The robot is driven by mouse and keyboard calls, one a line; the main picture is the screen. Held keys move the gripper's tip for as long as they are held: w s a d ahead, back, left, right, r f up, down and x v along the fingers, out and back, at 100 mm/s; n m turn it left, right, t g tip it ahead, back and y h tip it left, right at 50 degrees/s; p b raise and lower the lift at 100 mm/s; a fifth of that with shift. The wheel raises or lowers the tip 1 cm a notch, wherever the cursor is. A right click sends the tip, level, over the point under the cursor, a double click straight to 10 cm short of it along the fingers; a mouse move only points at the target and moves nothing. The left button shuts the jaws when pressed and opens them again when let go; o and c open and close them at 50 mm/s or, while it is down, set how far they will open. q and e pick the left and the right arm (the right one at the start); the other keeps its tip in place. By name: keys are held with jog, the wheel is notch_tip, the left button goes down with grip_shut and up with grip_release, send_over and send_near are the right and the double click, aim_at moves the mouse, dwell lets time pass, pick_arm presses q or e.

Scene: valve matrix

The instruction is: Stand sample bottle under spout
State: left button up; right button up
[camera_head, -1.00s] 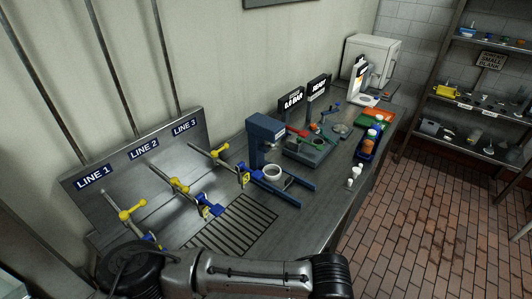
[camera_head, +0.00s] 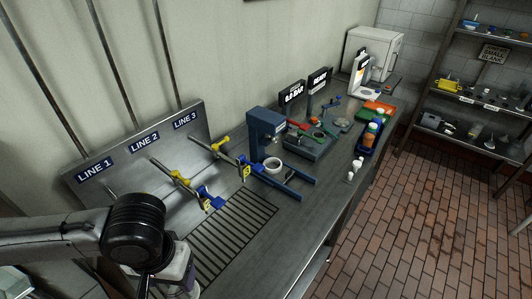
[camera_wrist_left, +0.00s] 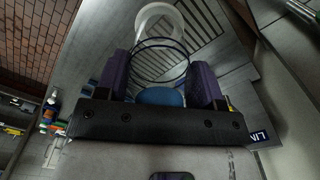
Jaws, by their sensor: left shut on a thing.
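My left gripper (camera_head: 178,272) is at the lower left of the head view, low over the bench beside the slatted drain grate (camera_head: 238,228). In the left wrist view its two dark purple fingers (camera_wrist_left: 161,78) are shut on a see-through sample bottle (camera_wrist_left: 160,60) with thin dark rings and a blue part between the fingers. A white ring shows beyond it, near the grate. The Line 2 spout (camera_head: 209,199) and Line 3 spout (camera_head: 243,166) have yellow handles and blue parts. The Line 1 spout is hidden behind my arm. Contact between bottle and grate cannot be told.
A blue stand (camera_head: 266,137) with a white ring (camera_head: 273,166) stands right of the spouts. Beyond it are a grey fixture (camera_head: 305,147), a blue bin with bottles (camera_head: 368,143) and small white items (camera_head: 353,170). The bench front is mostly clear.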

pick_arm(q)
notch_tip(320, 180, up, 15)
jog(key=a+p, duration=0.2)
jog(key=p, duration=1.8)
jog(key=shift+s+a+n, duration=0.25)
jog(key=shift+a+n, duration=0.05)
jog(key=shift+n, duration=0.1)
jog(key=shift+r, duration=0.1)
